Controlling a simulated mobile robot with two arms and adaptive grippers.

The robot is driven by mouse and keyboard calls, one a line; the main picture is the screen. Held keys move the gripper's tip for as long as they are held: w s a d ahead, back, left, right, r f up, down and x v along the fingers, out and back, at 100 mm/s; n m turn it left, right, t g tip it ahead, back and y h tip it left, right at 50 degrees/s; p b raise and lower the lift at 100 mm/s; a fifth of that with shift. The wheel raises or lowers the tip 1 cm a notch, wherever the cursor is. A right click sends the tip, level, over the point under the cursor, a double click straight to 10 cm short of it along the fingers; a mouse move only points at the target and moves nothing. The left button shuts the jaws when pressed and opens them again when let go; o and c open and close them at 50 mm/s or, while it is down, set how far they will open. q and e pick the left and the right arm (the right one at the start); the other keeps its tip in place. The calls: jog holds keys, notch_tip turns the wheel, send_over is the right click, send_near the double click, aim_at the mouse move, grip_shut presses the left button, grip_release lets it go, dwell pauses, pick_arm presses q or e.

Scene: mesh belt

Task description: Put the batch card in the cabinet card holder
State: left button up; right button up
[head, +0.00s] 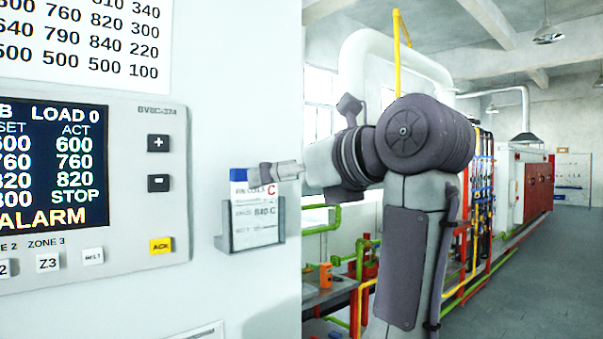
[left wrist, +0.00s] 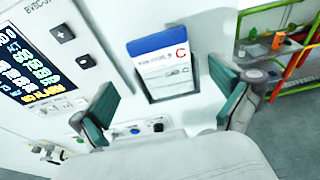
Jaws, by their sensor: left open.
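The batch card (head: 240,190), white with a blue top band and a red C, stands upright in the grey card holder (head: 283,222) on the cabinet front. Its upper part sticks out above the holder; its lower part is behind the holder's front. In the left wrist view the card (left wrist: 165,62) is ahead, between the spread fingers. My left gripper (head: 264,173) is open and empty, close in front of the card's upper part. Its green-padded fingers show in the left wrist view (left wrist: 164,78), one on each side, apart from the card. My right gripper is not in view.
The cabinet's control panel (head: 130,253), with an ALARM screen and buttons, is left of the holder. A printed number sheet (head: 90,40) is above the panel. Coloured pipes (head: 345,262) and machinery are behind my arm. Grey floor (head: 545,270) is clear at the right.

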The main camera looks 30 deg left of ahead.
pick_arm(q)
jog(key=shift+v, duration=1.7)
